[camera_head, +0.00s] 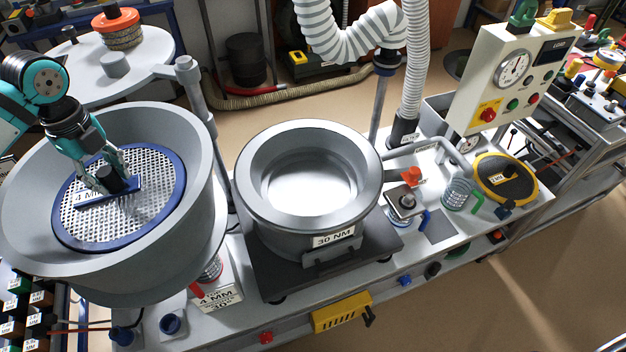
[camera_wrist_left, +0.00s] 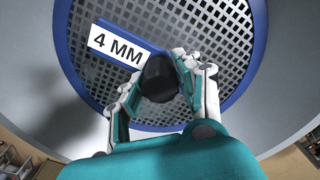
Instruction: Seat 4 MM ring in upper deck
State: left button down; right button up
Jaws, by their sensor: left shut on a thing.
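The 4 MM ring (camera_head: 158,203) is a blue-rimmed disc of perforated grey mesh with a blue bar, a "4 MM" label and a black knob. It lies inside the grey upper deck (camera_head: 35,245), a wide bowl at the left, and looks slightly tilted there. Whether its rim touches the bowl all round I cannot tell. My left gripper (camera_head: 115,183) is shut on the black knob. In the left wrist view the fingers clasp the knob (camera_wrist_left: 158,78) beside the label on the ring (camera_wrist_left: 62,50). My right gripper is not in view.
A grey bowl labelled "30 NM" (camera_head: 333,237) stands right of the deck. A grey post (camera_head: 197,90) rises behind the deck's right side. A yellow-rimmed "2 MM" ring (camera_head: 487,168) lies on the bench's right. A control panel (camera_head: 512,75) stands behind it. A round grey platform (camera_head: 150,62) is at back left.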

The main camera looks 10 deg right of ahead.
aim_at(104, 172)
pick_arm(q)
jog(key=shift+f+b, duration=0.4)
jog(key=shift+f, duration=0.2)
jog(key=c, duration=0.8)
grip_release()
jog(key=c, duration=0.3)
jog(key=shift+r+p, duration=4.2)
jog(key=shift+r, duration=1.75)
jog(key=shift+f, duration=0.1)
